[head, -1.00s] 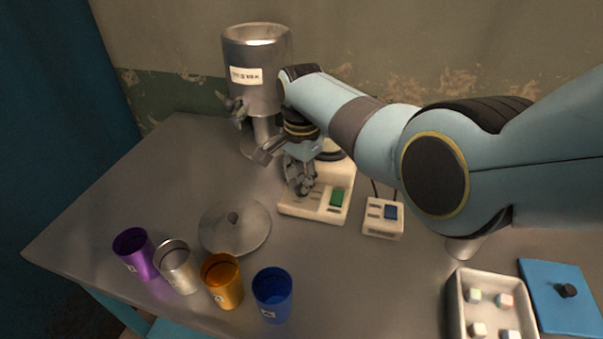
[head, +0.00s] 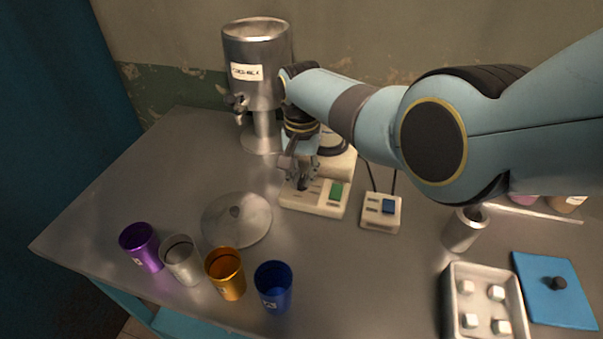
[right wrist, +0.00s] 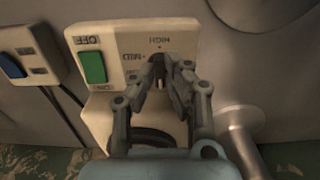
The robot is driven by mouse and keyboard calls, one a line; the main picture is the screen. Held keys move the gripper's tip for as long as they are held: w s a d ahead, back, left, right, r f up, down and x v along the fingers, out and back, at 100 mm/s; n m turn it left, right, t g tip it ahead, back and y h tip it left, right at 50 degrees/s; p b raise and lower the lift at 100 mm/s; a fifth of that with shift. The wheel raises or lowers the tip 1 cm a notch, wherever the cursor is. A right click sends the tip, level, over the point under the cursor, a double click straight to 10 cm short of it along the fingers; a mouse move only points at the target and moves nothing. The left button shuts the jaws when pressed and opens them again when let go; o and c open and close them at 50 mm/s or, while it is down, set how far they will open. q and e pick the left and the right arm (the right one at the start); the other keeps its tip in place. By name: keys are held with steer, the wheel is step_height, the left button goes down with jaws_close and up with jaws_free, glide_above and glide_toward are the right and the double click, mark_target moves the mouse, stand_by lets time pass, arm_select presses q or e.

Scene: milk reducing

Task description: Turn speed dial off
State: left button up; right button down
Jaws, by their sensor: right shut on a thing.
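The cream machine's front panel (head: 313,205) faces the front of the table, below and right of the tall steel tank. My right gripper (head: 304,183) reaches down onto the panel, left of the green switch (head: 336,192). It is shut on the dial, also in the right wrist view (right wrist: 159,76). My left gripper is out of view.
A steel tank (head: 255,80) stands behind. A grey cone-shaped lid (head: 237,222) lies in front. Purple (head: 141,246), silver (head: 181,261), orange (head: 226,274) and blue (head: 273,288) cups line the front edge. A corded box with a blue switch (head: 389,206) sits right of the panel.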

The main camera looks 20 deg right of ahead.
mark_target(301, 179)
steer(key=c, duration=1.4)
jaws_free()
step_height(301, 179, up, 12)
steer(key=shift+r, duration=0.1)
